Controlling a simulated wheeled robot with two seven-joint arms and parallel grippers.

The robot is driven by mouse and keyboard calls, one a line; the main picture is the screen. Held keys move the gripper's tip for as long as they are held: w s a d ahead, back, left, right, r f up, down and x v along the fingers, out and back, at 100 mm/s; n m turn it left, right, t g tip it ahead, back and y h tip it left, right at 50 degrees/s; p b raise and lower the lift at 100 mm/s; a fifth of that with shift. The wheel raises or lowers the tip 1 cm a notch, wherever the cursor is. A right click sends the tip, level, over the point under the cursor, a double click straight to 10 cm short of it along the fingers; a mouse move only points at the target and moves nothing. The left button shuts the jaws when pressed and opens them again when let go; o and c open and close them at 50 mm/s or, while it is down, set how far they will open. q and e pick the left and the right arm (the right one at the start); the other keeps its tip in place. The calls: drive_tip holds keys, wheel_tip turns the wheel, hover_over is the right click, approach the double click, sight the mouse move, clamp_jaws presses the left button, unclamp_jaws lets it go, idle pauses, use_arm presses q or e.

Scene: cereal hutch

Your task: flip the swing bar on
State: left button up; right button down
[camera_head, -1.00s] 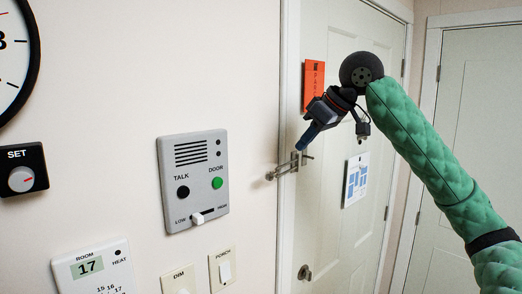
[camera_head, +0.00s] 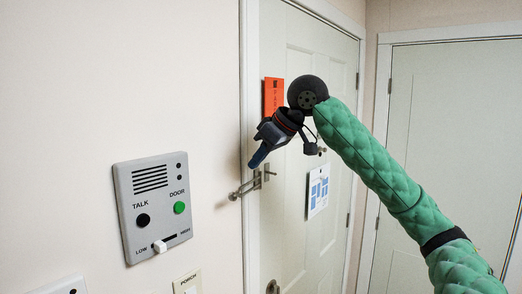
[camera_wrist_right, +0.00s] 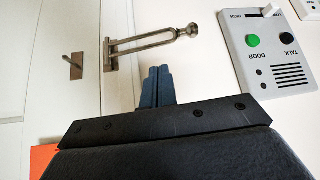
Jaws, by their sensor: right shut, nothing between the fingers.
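The metal swing bar (camera_head: 246,186) is mounted at the door's left edge. In the right wrist view the bar (camera_wrist_right: 148,41) is a long loop that reaches from its bracket, away from the door post, over the frame to a round knob (camera_wrist_right: 192,31). The small post on its plate (camera_wrist_right: 76,66) sits apart on the door, outside the loop. My right gripper (camera_head: 256,160) is just above the bar in the head view. Its dark blue fingers (camera_wrist_right: 158,74) are together and empty, with a small gap to the bar in the right wrist view. My left gripper is not in view.
The white door (camera_head: 300,220) has an orange tag (camera_head: 273,97) and a paper notice (camera_head: 318,190). A grey intercom panel (camera_head: 154,205) is on the wall to the left. A second door (camera_head: 448,130) stands at the right. The wall between panel and frame is clear.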

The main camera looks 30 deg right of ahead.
sight(244, 184)
drive_tip(key=p+x, duration=0.2)
drive_tip(key=x, duration=0.3)
drive_tip(key=shift+w+a, duration=0.15)
drive_tip(key=shift+w+a+f+p, duration=0.15)
drive_tip(key=shift+w+f+p, duration=0.15)
drive_tip(key=shift+f, duration=0.25)
